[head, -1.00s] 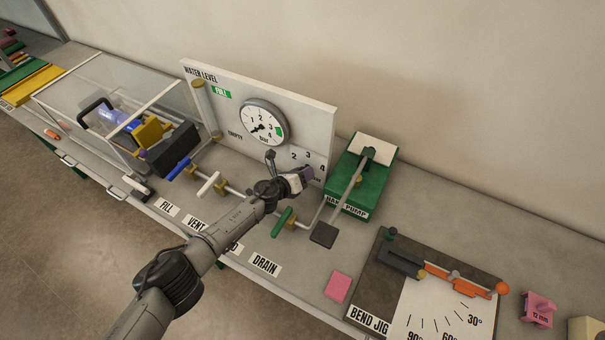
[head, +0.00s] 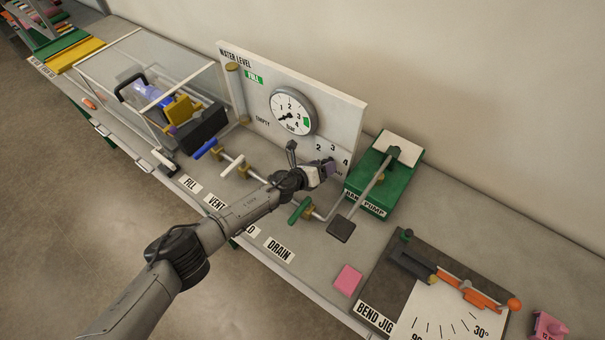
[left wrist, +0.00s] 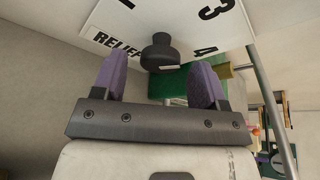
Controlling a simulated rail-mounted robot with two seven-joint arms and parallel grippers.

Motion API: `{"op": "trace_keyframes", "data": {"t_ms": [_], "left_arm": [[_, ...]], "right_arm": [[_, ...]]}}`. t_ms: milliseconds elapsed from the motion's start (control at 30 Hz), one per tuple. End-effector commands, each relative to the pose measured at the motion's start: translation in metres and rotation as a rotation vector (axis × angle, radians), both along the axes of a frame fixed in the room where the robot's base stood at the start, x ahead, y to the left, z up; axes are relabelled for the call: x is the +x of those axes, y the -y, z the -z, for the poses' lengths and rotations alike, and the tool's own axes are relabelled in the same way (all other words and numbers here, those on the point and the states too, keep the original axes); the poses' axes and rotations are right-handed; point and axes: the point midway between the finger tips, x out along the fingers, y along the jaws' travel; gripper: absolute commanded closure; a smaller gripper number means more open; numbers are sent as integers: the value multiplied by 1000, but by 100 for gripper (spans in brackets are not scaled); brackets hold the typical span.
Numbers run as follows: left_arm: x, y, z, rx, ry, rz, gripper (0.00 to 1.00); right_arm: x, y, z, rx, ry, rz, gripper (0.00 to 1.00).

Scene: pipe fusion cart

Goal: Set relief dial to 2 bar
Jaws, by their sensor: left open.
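My left gripper (head: 328,168) is open at the panel. In the left wrist view its purple fingers (left wrist: 160,66) stand apart on either side of the knob, with nothing gripped. I cannot tell whether they touch it. My right gripper is not seen.
The gauge (head: 293,111) on the panel has its needle at lower left. The green hand pump (head: 371,191) stands close right of my gripper, its lever (head: 366,192) sloping forward. A green-handled valve (head: 300,210) sits below my wrist. The bend jig (head: 402,238) lies further right.

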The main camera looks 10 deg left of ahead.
Motion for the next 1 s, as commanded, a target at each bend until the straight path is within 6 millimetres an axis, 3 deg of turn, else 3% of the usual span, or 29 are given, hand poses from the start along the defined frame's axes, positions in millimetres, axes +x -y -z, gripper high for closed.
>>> {"op": "trace_keyframes", "data": {"t_ms": [33, 200, 567, 1000], "left_arm": [[-7, -6, -6, 2, -1, 1, 34], [-29, -24, -16, 2, -1, 1, 34], [-73, -58, -31, 0, -3, 1, 34], [-91, -72, -38, 0, -2, 0, 34]], "right_arm": [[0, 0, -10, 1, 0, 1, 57], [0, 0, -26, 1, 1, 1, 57], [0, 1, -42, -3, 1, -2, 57], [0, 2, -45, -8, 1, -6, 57]]}}
